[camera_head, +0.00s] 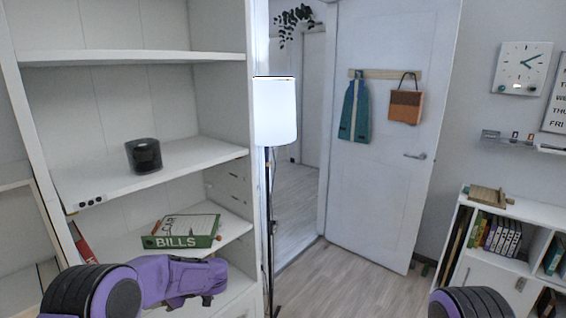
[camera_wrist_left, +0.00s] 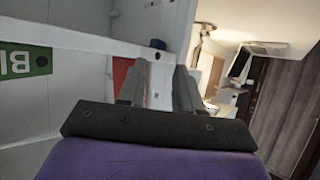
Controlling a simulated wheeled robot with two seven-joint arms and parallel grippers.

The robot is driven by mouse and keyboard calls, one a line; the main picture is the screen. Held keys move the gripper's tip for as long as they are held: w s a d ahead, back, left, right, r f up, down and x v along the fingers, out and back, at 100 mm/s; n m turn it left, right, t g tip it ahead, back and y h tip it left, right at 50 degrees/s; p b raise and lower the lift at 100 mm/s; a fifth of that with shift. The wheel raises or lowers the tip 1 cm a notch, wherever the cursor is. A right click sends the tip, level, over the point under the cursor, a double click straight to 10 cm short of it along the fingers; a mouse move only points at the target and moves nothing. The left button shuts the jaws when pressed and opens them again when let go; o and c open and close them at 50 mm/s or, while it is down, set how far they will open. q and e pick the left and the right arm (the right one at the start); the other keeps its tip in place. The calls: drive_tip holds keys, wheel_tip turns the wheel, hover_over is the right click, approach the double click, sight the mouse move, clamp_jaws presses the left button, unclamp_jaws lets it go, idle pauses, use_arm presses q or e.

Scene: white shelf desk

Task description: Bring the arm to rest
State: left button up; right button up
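My left arm (camera_head: 180,279), purple with a dark joint, crosses the bottom left of the head view in front of the white shelf (camera_head: 120,185). My left gripper does not show in the head view. In the left wrist view my left gripper (camera_wrist_left: 160,75) has its two grey fingers apart with nothing visible between them; white shelf surfaces and a red item lie behind them. Only a dark round joint of my right arm (camera_head: 470,303) shows at the bottom right of the head view; my right gripper is out of view.
A green-edged BILLS box (camera_head: 180,241) lies on the lower shelf, and a black cylinder (camera_head: 143,155) stands above. A red item (camera_head: 84,246) is at the shelf's left. A floor lamp (camera_head: 275,110), white door (camera_head: 385,200) and low bookcase (camera_head: 480,265) stand beyond; floor between is clear.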

use_arm(q)
drive_tip(key=s+a+f+m+t+h, duration=0.1)
drive_tip(key=s+f+m+t+h, duration=0.2)
drive_tip(key=s+f+m+t, duration=1)
drive_tip(key=s+d+f+n+g+h, duration=0.1)
drive_tip(key=s+d+f+g+h, duration=0.15)
drive_tip(key=s, duration=0.65)
drive_tip(key=s+d+f+g+h, duration=0.1)
drive_tip(key=s+f+g+h, duration=0.2)
drive_tip(key=s, duration=0.6)
drive_tip(key=s+d+f+n+g+h, duration=0.1)
drive_tip(key=s+d+f+g, duration=0.1)
drive_tip(key=s+g, duration=0.5)
wheel_tip(320, 180, down, 10)
drive_tip(key=t+b, duration=0.2)
drive_tip(key=b, duration=0.8)
drive_tip(key=shift+s+f, duration=0.2)
drive_tip(key=shift+s, duration=0.25)
drive_tip(key=shift+t, duration=0.25)
